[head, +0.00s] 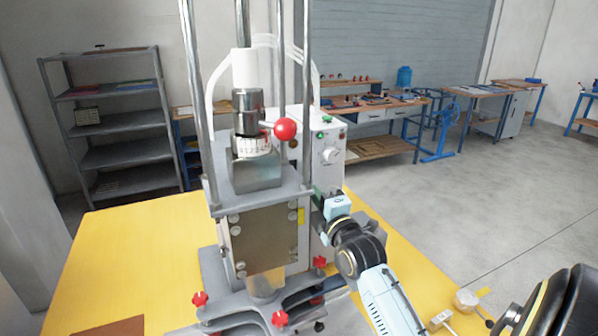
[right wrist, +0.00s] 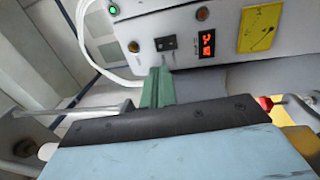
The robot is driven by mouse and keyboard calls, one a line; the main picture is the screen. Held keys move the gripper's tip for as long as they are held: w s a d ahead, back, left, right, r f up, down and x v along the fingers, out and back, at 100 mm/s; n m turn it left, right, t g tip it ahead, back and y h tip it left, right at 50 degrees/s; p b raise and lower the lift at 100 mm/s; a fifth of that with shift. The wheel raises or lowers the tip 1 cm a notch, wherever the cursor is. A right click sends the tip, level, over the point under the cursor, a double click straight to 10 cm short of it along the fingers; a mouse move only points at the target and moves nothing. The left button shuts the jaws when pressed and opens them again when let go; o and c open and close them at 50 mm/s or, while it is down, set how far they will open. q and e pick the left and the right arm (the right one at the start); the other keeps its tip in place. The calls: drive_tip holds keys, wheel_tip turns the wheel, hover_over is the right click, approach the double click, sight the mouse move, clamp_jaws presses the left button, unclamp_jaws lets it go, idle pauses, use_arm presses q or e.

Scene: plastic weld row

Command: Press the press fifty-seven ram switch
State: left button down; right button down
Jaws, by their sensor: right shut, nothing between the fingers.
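The press (head: 262,215) stands on a yellow table, with a grey control box (head: 325,165) at its right side. In the right wrist view the box's panel (right wrist: 228,15) fills the top. It carries a small black switch plate (right wrist: 166,43), an orange button (right wrist: 134,47), a lit green lamp (right wrist: 113,10) and a red display (right wrist: 207,43). I cannot read which control is the ram switch. My right gripper (head: 319,193) is shut and empty beside the box. Its green fingers (right wrist: 156,76) point at the panel just below the black switch plate; contact cannot be told. My left gripper is not in view.
The yellow table (head: 110,250) is mostly clear at left. Shelves (head: 115,130) and workbenches (head: 375,110) stand well behind.

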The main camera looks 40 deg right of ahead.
sight(294, 166)
drive_tip(key=p+x, duration=0.1)
drive_tip(key=x, duration=0.8)
drive_tip(key=shift+w, duration=0.15)
drive_tip(key=shift+w+d, duration=0.15)
drive_tip(key=shift+w, duration=0.4)
